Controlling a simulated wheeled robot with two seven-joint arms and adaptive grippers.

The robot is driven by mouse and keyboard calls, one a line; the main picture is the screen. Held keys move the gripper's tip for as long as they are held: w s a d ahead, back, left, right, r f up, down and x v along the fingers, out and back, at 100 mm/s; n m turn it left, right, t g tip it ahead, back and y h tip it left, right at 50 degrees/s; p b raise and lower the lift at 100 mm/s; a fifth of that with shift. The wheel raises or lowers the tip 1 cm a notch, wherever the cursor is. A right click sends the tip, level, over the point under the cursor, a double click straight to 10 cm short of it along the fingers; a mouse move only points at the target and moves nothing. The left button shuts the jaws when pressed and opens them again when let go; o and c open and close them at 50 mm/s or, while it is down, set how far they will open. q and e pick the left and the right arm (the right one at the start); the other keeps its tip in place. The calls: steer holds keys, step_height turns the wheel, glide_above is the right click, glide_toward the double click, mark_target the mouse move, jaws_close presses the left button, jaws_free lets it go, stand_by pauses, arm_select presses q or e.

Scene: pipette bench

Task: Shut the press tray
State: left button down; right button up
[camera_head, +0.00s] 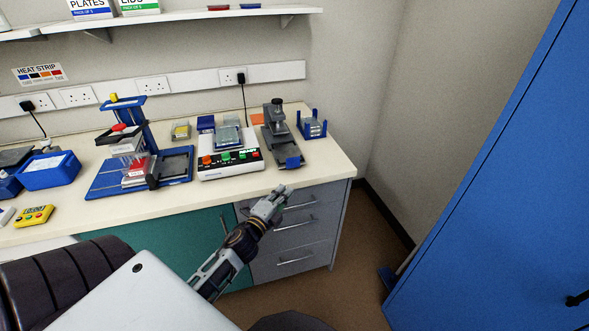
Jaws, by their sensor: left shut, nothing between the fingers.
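The press (277,117) is a grey upright device with a black knob on top, at the right part of the bench. Its flat grey tray (289,150) reaches out in front of the column toward the bench's front edge, with a blue piece (293,162) at its front end. My left gripper (281,191) is shut and empty. It is in front of the bench edge, below and a little left of the tray in the picture, apart from it. My right gripper is not in view.
Left of the press stands a white device (232,171) with coloured buttons. A blue rack (313,126) stands to its right. A blue-framed stand (124,140) is further left. Grey drawers (295,234) are below the bench. A blue cabinet (490,170) stands at right.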

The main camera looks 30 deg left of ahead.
mark_target(289, 156)
arm_select(q)
steer(key=shift+w, duration=0.25)
stand_by(0.3)
steer(key=shift+w+a+p, duration=0.35)
steer(key=shift+w+a, duration=0.3)
steer(key=shift+w, duration=1.4)
steer(key=shift+w+a+p, duration=0.4)
steer(key=shift+w+a, duration=0.2)
steer(key=shift+w, duration=1.4)
steer(key=shift+w+a+p, duration=0.35)
steer(key=shift+w+a, duration=0.3)
steer(key=shift+w, duration=1.4)
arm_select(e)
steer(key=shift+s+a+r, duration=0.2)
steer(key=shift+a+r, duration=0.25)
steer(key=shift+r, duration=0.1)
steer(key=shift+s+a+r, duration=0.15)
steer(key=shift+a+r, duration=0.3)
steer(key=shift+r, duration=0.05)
arm_select(q)
steer(key=shift+w+a, duration=0.1)
steer(key=shift+a, duration=0.05)
